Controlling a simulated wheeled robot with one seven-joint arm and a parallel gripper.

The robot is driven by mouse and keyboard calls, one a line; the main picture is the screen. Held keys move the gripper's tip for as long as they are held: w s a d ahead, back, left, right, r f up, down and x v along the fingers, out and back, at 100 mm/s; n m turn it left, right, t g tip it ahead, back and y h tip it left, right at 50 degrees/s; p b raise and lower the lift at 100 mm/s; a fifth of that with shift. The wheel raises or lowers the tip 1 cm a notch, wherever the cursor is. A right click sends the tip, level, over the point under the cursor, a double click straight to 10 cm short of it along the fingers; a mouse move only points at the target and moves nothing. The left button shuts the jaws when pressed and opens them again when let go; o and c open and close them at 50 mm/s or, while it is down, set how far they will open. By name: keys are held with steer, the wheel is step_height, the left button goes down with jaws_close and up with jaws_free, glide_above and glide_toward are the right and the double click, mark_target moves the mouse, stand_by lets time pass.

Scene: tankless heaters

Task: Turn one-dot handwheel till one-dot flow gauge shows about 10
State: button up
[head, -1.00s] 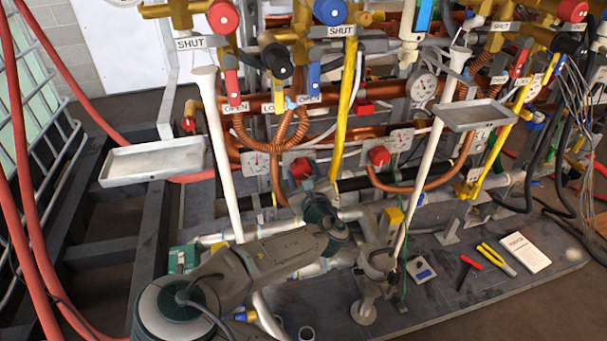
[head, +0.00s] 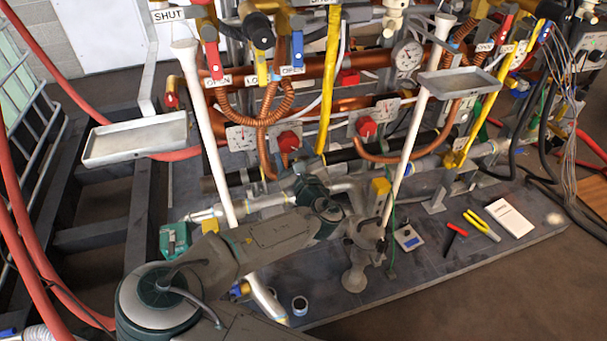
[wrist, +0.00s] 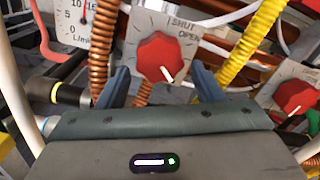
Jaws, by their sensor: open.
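A red handwheel (wrist: 160,60) with a white pointer mark sits on a pale plate reading SHUT and OPEN. In the head view, this seems to be the left red handwheel (head: 288,141). My gripper (wrist: 165,82) is open, its two fingers on either side of the handwheel's lower part; I cannot tell whether they touch it. A flow gauge (wrist: 77,22) marked in L/min shows partly at the wrist view's upper left; its needle is not clear. A gauge (head: 241,138) stands left of that handwheel in the head view. I cannot make out any dot marks.
A second red handwheel (wrist: 293,95) is close on the right; it also shows in the head view (head: 366,127). Copper coils (wrist: 104,45) and a yellow hose (wrist: 255,40) flank the first handwheel. Grey trays (head: 135,139) (head: 460,83) stick out in front of the pipes.

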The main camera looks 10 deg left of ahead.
steer(key=p+v, duration=0.5)
steer(key=v, duration=0.5)
steer(key=shift+s, duration=0.35)
steer(key=shift+d, duration=0.15)
